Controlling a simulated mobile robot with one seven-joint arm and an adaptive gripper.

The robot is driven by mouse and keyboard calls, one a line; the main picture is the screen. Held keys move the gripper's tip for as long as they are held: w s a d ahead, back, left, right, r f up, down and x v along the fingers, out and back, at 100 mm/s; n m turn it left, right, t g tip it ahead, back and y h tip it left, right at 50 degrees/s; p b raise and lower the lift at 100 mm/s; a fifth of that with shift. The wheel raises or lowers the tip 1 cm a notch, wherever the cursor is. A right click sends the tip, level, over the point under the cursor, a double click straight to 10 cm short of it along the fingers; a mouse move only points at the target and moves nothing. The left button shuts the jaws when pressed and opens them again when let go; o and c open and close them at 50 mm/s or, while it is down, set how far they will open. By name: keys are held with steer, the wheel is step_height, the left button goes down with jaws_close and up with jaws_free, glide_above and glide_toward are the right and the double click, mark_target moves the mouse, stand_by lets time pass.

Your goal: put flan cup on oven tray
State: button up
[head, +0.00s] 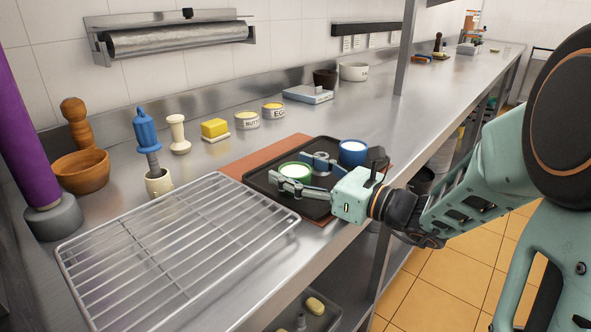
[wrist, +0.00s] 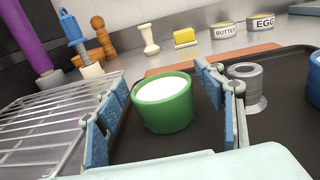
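A green cup (head: 296,172) with a white filling stands upright on a dark oven tray (head: 262,182); it also shows in the wrist view (wrist: 165,108). A blue cup (head: 352,153) with a pale filling stands on the same tray at the right. A small grey metal cup-like piece (wrist: 248,86) stands on the tray beside my right finger. I cannot tell by name which of these is the flan cup. My gripper (head: 290,172) is open, with one blue-padded finger on each side of the green cup. In the wrist view, gaps show between the cup and both fingers.
A slatted wire grill (head: 170,255) lies left of the tray. A brown mat (head: 240,166) lies under the tray. Behind stand a blue-handled tool (head: 147,135), a yellow block (head: 215,128), labelled bowls (head: 247,120) and a wooden mortar (head: 82,171).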

steer(key=shift+r, duration=0.25)
steer(key=p+v, duration=0.2)
steer(key=v, duration=1)
steer(key=shift+p, duration=0.35)
